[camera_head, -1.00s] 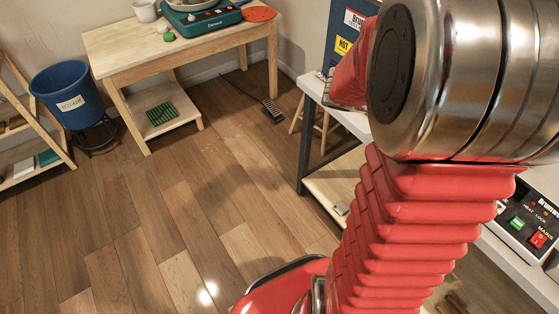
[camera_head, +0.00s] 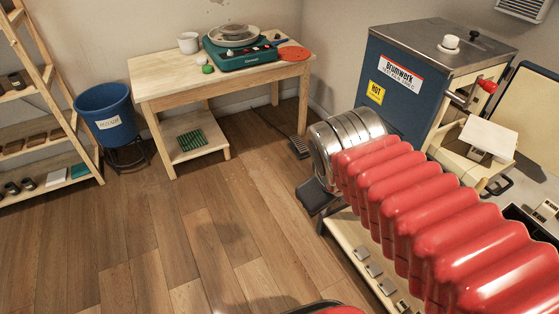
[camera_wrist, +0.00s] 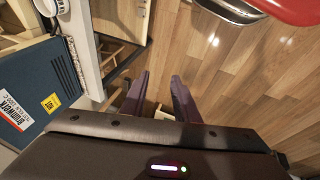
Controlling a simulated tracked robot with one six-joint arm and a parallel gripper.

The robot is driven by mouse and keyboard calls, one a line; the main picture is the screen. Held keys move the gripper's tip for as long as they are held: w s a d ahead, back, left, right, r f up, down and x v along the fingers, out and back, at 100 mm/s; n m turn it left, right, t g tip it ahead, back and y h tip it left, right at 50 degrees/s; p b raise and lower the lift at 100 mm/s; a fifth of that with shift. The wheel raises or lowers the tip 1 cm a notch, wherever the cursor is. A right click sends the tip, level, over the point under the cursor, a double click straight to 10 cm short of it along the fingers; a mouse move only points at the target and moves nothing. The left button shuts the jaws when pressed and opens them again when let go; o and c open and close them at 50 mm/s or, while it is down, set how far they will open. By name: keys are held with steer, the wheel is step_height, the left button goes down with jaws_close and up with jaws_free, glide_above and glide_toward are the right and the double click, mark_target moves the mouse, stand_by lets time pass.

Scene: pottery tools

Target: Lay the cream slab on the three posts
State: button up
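The blue kiln (camera_head: 402,85) with a red-knobbed handle stands on the bench at right. A wooden table (camera_head: 160,81) bears a green-based wheel (camera_head: 240,55). A blue bucket (camera_head: 105,112) and shelf rack stand left. The middle floor is clear.

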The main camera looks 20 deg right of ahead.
steer(key=a+r+m+t+y, duration=0.1)
steer(key=a+r+m+y, duration=0.1)
steer(key=a, duration=0.5)
steer(key=shift+m+t, duration=0.3)
steer(key=shift+m, duration=0.1)
